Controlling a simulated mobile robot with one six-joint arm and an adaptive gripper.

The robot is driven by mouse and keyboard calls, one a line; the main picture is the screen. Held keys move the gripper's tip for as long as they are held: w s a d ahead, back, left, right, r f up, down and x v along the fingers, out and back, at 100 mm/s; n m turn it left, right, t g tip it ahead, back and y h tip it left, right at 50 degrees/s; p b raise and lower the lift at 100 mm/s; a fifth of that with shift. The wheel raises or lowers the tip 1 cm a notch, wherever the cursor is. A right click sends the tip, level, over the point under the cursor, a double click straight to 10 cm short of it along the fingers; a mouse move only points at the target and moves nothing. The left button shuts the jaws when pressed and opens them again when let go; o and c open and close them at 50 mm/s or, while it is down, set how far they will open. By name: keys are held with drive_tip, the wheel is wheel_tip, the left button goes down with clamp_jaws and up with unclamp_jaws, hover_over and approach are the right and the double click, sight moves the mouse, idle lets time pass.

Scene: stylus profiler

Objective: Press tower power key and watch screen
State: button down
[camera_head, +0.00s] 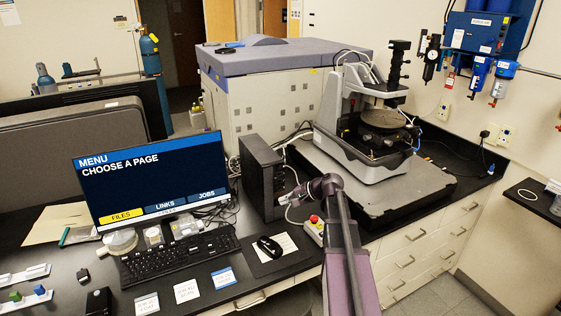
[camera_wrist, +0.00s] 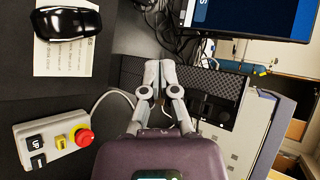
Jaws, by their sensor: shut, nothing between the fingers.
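The black computer tower (camera_head: 258,172) stands upright on the bench, right of the monitor; its perforated black face (camera_wrist: 210,88) shows in the wrist view. I cannot make out the power key. The screen (camera_head: 150,178) is lit with "MENU, CHOOSE A PAGE" and the tabs FILES, LINKS and JOBS, FILES in yellow. Its edge (camera_wrist: 262,14) shows in the wrist view. My gripper (camera_head: 284,200) is just right of the tower's lower part in the head view. In the wrist view my gripper (camera_wrist: 158,66) is shut and empty, its fingertips over the tower; whether they touch is unclear.
A control box with a red button (camera_head: 314,229) sits beside my arm. A keyboard (camera_head: 178,259) and mouse (camera_head: 269,247) lie in front of the monitor and tower. Cables run around the tower.

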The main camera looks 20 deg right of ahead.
drive_tip(key=w+d+r+m+t+p, duration=0.1)
drive_tip(key=d+r+m, duration=0.1)
drive_tip(key=d+r, duration=0.2)
drive_tip(key=shift+w+d+t, duration=0.3)
drive_tip(key=shift+d+t, duration=0.1)
drive_tip(key=shift+d, duration=0.35)
drive_tip(key=shift+w, duration=0.1)
approach(276, 171)
drive_tip(key=shift+s+a+f+x, duration=0.25)
drive_tip(key=shift+s+a+x, duration=0.15)
drive_tip(key=shift+x, duration=2.2)
drive_tip(key=shift+d, duration=0.1)
drive_tip(key=shift+w, duration=0.8)
drive_tip(key=shift+s, duration=0.1)
idle(0.4)
drive_tip(key=shift+s, duration=0.7)
